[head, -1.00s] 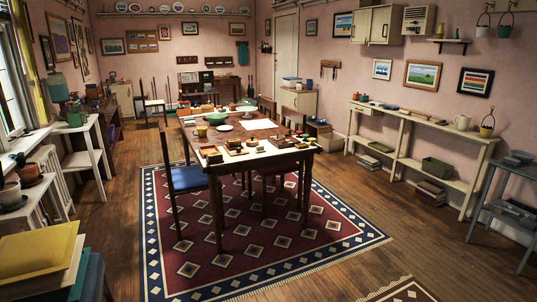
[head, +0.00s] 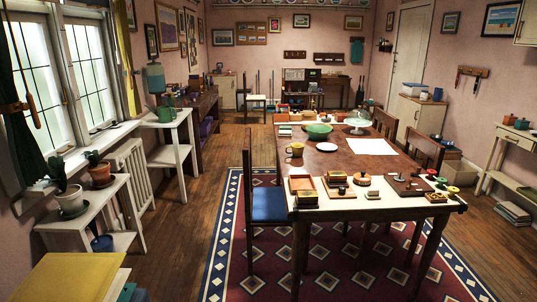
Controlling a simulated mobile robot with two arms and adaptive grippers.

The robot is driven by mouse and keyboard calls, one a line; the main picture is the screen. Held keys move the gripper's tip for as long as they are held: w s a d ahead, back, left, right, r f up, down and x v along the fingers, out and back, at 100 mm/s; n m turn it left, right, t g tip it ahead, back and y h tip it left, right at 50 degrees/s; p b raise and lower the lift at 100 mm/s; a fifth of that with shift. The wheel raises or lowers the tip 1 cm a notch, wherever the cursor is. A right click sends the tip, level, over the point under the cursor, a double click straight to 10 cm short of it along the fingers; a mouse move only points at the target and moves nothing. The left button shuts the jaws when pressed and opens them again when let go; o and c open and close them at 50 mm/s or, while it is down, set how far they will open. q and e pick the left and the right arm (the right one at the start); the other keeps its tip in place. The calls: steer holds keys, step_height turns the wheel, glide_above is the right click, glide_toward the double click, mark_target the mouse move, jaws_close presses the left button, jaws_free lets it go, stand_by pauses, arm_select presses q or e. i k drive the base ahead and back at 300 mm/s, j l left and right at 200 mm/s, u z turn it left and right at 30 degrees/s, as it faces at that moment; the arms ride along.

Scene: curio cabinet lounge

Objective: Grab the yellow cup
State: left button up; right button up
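The yellow cup (head: 294,151) stands on the dining table (head: 335,163), near its left edge. Neither of my grippers shows in the head view.
Wooden boxes and small trays (head: 302,184) cover the table's near end. A blue-seated chair (head: 268,203) stands at its left side. Bare floor (head: 195,225) lies between the rug and the white plant stand (head: 70,225). A yellow-topped stack (head: 65,277) is close at lower left.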

mark_target(297, 149)
steer(key=i+j, duration=0.1)
steer(key=i, duration=0.8)
steer(key=i+j+z, duration=0.1)
steer(key=i, duration=0.8)
